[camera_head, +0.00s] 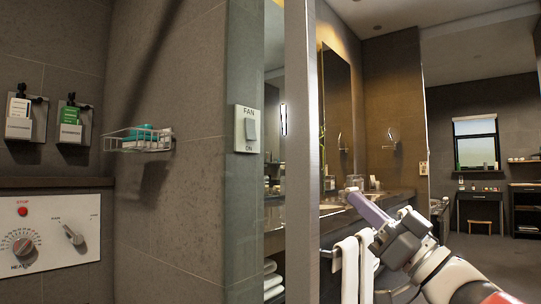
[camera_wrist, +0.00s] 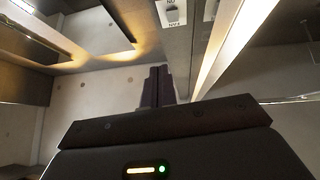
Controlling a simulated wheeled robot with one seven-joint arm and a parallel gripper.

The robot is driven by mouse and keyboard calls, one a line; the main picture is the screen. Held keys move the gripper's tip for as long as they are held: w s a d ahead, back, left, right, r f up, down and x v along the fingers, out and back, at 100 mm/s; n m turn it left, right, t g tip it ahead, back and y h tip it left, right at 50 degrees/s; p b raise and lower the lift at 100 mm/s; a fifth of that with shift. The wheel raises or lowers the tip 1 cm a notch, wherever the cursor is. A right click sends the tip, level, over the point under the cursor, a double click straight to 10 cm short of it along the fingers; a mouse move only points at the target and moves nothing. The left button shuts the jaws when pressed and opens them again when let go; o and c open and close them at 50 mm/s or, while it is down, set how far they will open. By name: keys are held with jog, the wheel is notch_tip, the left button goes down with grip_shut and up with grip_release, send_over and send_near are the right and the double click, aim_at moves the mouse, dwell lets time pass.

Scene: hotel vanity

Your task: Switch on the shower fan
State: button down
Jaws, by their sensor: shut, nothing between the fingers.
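The fan switch (camera_head: 248,129) is a pale wall plate marked FAN above and ON below, with a grey rocker in its middle. It is on the narrow tiled wall end left of the upright frame. In the wrist view the switch plate (camera_wrist: 174,11) shows upside down at the top edge, partly cut off. My gripper (camera_head: 351,191) is to the right of and below the switch, apart from it, in front of the vanity. In the wrist view the dark fingers of my gripper (camera_wrist: 157,72) are together and empty, pointing up the picture, with the switch beyond them.
A pale upright post (camera_head: 300,150) stands between the switch and my gripper. A wire basket (camera_head: 140,143) and a shower control panel (camera_head: 50,233) are on the left wall. White towels (camera_head: 350,265) hang below the vanity counter (camera_head: 340,222).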

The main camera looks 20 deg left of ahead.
jog(key=shift+s+a+n+g+y, duration=0.25)
jog(key=shift+n+g+y, duration=0.25)
jog(key=shift+g, duration=0.3)
jog(key=shift+s+a+n+g+y, duration=0.15)
jog(key=shift+a+n+g+y, duration=0.15)
jog(key=shift+n+g, duration=0.4)
jog(key=a+f+p+x, duration=0.1)
jog(key=p+x, duration=0.3)
jog(key=x, duration=1.8)
jog(key=shift+w+a+f, duration=0.45)
jog(key=shift+a+f, duration=0.1)
jog(key=shift+a, duration=0.05)
